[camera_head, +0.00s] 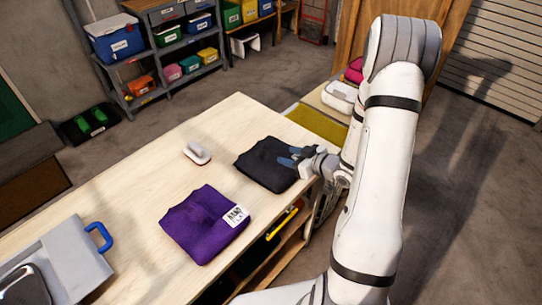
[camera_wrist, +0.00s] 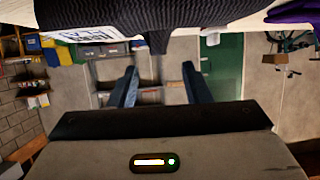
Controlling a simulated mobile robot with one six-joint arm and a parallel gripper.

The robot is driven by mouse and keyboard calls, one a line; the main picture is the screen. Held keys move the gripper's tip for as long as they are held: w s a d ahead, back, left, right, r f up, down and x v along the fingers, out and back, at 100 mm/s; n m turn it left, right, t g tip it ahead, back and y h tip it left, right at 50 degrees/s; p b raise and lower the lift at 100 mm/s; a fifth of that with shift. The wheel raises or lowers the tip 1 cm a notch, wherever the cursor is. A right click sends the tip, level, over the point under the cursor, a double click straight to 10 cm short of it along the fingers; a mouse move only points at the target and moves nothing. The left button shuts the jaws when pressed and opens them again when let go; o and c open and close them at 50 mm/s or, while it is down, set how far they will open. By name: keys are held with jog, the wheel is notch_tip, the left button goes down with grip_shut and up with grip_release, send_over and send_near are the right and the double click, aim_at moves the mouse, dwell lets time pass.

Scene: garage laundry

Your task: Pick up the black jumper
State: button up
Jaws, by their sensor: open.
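The black jumper (camera_head: 258,168) lies folded on the wooden table, near its right edge. My gripper (camera_head: 289,157) is at the jumper's right side in the head view, with its blue fingers apart and over or beside the cloth; I cannot tell if they touch it. In the wrist view the dark ribbed jumper (camera_wrist: 190,14) spans the top of the picture, with a white printed label at its left and a piece of cloth pointing down. My gripper (camera_wrist: 157,75) shows there with both fingers open and nothing between them.
A purple jumper (camera_head: 203,226) with a white tag lies in front of the black one. A white-and-red brush-like object (camera_head: 197,153) stands behind left. A grey case (camera_head: 62,262) with a blue handle sits at the left front. The table's far end is clear.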

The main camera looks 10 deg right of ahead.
aim_at(276, 152)
jog(key=p+x, duration=0.2)
jog(key=x, duration=0.5)
jog(key=shift+w+f, duration=0.1)
jog(key=shift+f, duration=0.05)
jog(key=shift+c, duration=0.4)
grip_shut()
